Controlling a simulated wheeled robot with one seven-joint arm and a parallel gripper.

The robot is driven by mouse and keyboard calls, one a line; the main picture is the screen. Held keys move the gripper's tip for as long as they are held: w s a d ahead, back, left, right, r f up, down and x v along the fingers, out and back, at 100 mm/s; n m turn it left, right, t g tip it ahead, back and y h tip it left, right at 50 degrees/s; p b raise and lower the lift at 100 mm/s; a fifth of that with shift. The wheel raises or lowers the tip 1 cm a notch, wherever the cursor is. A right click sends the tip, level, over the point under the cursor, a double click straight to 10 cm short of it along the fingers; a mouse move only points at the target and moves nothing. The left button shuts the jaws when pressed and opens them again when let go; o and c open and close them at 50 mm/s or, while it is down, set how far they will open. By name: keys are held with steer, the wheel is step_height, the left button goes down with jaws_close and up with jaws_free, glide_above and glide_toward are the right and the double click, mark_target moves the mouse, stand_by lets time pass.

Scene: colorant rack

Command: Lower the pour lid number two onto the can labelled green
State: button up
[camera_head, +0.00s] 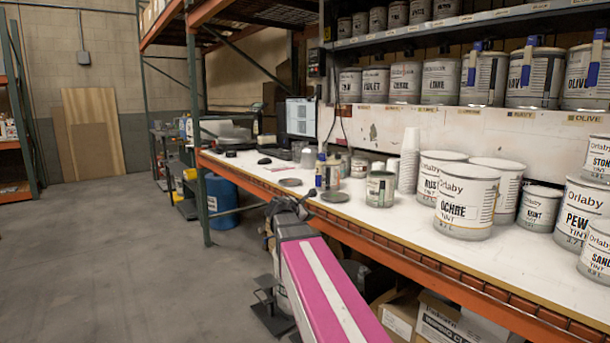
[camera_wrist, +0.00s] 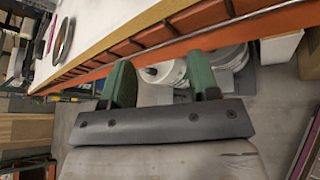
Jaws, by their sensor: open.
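A small open-topped can (camera_head: 380,190) with a greenish label stands on the white bench; its lettering is too small to read. Two flat grey discs, a nearer one (camera_head: 335,197) and a farther one (camera_head: 290,182), lie to its left. A clear container with a blue upright part (camera_head: 319,172) stands behind the nearer disc. I cannot tell which piece is pour lid number two. In the wrist view, my gripper (camera_wrist: 164,82) has its green fingers wide apart and empty, beside the bench's front edge. A dark ring-shaped disc (camera_wrist: 63,40) shows on the bench at upper left.
The bench's orange front beam (camera_wrist: 170,46) crosses close ahead of my fingers. White buckets (camera_wrist: 168,72) sit beneath it. Large tint cans, including Ochre (camera_head: 466,205), crowd the bench's right side. A cup stack (camera_head: 409,160) stands behind the small can. Floor at left is clear.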

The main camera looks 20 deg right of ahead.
mark_target(318, 165)
steer(key=w+d+r+n+t+h, duration=0.1)
steer(key=w+r+n+t+h, duration=0.2)
steer(key=r+n, duration=0.75)
steer(key=w+d+r+m, duration=0.1)
steer(key=w+d, duration=0.1)
steer(key=w+d+r+m, duration=0.1)
steer(key=w+d, duration=0.1)
steer(key=d, duration=0.1)
steer(key=w+d+r+m, duration=0.1)
steer(key=w+d+m, duration=0.1)
steer(key=w+d, duration=0.1)
steer(key=shift+w+r, duration=0.1)
steer(key=shift+r, duration=0.1)
jaws_close()
steer(key=c, duration=0.9)
jaws_free()
steer(key=shift+c, duration=0.6)
steer(key=shift+r, duration=0.65)
step_height(318, 165, up, 11)
